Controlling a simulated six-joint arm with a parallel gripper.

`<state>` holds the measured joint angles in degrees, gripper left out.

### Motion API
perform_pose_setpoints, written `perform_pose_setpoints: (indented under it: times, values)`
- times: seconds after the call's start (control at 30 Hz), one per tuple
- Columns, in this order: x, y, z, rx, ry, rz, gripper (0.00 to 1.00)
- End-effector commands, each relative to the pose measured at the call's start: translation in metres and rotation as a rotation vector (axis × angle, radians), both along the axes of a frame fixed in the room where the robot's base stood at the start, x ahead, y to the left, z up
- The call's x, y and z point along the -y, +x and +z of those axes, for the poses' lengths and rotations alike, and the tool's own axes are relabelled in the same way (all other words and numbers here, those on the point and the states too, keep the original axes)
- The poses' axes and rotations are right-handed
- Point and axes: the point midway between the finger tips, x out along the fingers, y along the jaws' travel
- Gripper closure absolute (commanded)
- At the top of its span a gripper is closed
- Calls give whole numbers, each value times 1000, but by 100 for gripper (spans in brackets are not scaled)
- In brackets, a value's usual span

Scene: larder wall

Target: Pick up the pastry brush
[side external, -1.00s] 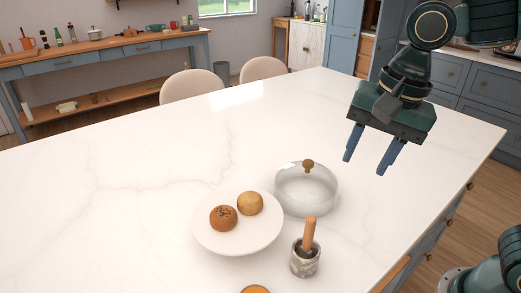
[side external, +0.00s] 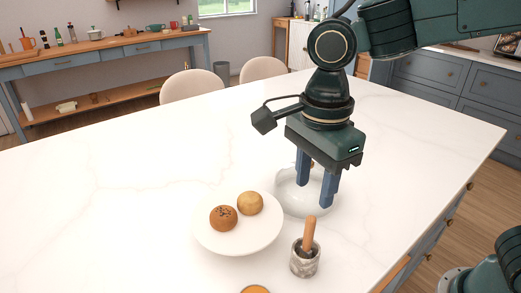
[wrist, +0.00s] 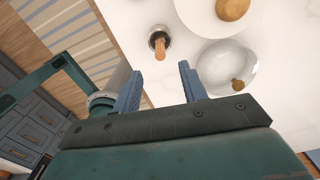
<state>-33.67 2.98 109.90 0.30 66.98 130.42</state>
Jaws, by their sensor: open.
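A wooden handle, which I take to be the pastry brush (side external: 309,234), sticks up at a slight tilt from a small grey marbled cup (side external: 305,262) on the white counter. Its lower end is hidden inside the cup. In the wrist view the handle (wrist: 158,46) and the cup (wrist: 161,33) show ahead of the fingertips, roughly between them. My gripper (side external: 315,203) is open and empty, pointing down. In the side view it stands in front of the glass dome, above and behind the cup. Its fingers (wrist: 160,72) touch nothing that I can see.
A glass dome (side external: 287,203) with a knob, partly hidden by my gripper, stands close behind the cup. A white plate (side external: 240,247) with two buns is left of the cup. The counter's left part (side external: 100,190) is clear. Its right edge lies beyond the cup.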

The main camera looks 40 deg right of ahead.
Motion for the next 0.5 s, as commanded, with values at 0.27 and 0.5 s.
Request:
perform_pose_setpoints:
  times: [0.27,0.5]
  values:
    - [1,-1,-25,-3,-3,1,57]
    - [1,-1,-61,-4,-2,2,57]
